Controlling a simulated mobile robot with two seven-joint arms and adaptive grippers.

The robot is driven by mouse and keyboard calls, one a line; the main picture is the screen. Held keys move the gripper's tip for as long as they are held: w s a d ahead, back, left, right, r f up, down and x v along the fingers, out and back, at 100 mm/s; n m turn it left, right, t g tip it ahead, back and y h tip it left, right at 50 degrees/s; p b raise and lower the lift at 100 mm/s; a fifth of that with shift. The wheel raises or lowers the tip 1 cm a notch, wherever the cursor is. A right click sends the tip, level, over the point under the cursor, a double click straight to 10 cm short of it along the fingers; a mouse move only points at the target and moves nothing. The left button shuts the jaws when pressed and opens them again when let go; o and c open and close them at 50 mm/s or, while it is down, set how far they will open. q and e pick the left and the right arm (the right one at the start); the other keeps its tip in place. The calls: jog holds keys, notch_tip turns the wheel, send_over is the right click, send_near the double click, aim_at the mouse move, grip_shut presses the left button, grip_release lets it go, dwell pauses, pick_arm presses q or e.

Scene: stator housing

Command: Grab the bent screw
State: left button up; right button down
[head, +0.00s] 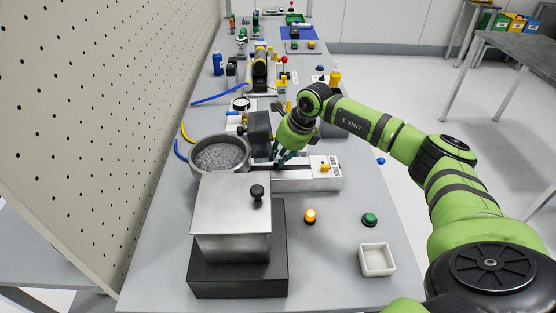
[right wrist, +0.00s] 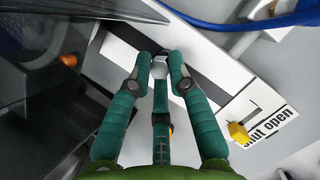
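My right gripper (head: 279,159) reaches down over a white feeder block with a dark slot (head: 292,185) in the head view. In the right wrist view its teal fingers (right wrist: 160,64) converge around a small silver hexagonal piece (right wrist: 158,70), which looks like a screw head, over the dark slot. I cannot tell whether the fingertips press on it, and its shank is hidden, so I cannot see whether it is bent. My left gripper is not in view.
A round bin of grey bits (head: 221,156) stands left of the feeder, and a metal box on a black base (head: 237,275) stands in front. A yellow knob (right wrist: 239,133) sits on the feeder. Orange (head: 310,215) and green (head: 370,219) buttons and a white tray (head: 376,261) lie front right.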

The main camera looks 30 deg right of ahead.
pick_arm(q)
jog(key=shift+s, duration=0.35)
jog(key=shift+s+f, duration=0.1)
pick_arm(e)
jog(key=shift+r, duration=0.1)
